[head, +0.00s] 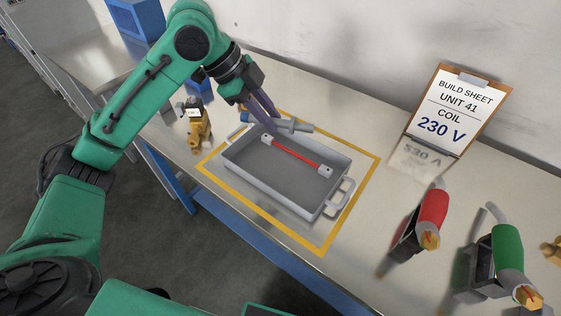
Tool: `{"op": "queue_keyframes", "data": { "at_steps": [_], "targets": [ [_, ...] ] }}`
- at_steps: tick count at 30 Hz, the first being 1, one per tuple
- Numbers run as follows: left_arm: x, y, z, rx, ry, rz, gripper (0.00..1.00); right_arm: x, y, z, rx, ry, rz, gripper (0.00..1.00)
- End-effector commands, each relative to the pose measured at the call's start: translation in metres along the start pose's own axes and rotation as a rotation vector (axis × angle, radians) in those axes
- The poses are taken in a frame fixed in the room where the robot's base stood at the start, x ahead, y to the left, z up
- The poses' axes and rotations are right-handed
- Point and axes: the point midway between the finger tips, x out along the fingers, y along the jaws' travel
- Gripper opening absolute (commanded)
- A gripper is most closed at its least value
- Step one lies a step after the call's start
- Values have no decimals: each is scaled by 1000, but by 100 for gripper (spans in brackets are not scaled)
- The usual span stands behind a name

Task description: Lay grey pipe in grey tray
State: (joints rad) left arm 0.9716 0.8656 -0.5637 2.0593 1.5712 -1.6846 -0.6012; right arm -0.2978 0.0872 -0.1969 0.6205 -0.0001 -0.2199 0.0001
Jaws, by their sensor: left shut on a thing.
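The grey tray (258,168) sits on the table inside a yellow outline, with a handle at each end. A red bar (293,152) with pale end blocks lies in it, towards its far side. My left gripper (264,110) reaches down from the upper left and is shut on the grey pipe (293,125). The pipe is held roughly level at the tray's far edge, appearing above the rim. The gripper's fingers hide part of it. My right gripper is not in view.
A brass fitting (198,132) stands left of the tray. A red-bodied part (432,212) and a green-bodied part (506,252) stand to the right. A build sheet on a clipboard (449,109) reads "COIL 230 V". A blue box (137,18) is at the back left.

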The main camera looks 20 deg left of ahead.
Motion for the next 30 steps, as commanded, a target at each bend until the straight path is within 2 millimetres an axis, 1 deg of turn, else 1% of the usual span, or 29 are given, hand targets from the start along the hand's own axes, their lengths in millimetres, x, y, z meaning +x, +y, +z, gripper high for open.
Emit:
{"op": "queue_keyframes", "data": {
  "at_steps": [1,3,5,6,9,10,14,19,21,29,30],
  "targets": [
    [17,5,9,-4,-2,7,0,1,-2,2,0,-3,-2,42],
    [37,10,20,-4,-2,8,0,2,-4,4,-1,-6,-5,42],
    [54,14,29,-3,-2,6,0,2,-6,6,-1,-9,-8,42],
    [66,16,35,-4,-1,7,0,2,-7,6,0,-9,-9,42],
    [92,22,49,-3,-1,5,0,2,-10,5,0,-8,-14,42],
    [98,23,52,-3,0,4,0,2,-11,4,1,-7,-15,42],
    [114,26,60,-1,0,1,0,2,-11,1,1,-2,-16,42],
    [141,32,74,-3,1,3,0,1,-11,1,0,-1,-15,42],
    [148,33,78,0,0,0,0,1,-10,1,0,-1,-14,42],
    [150,34,79,1,1,-1,0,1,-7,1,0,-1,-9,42],
    [150,34,79,1,1,-1,36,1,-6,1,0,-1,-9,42]
  ]
}}
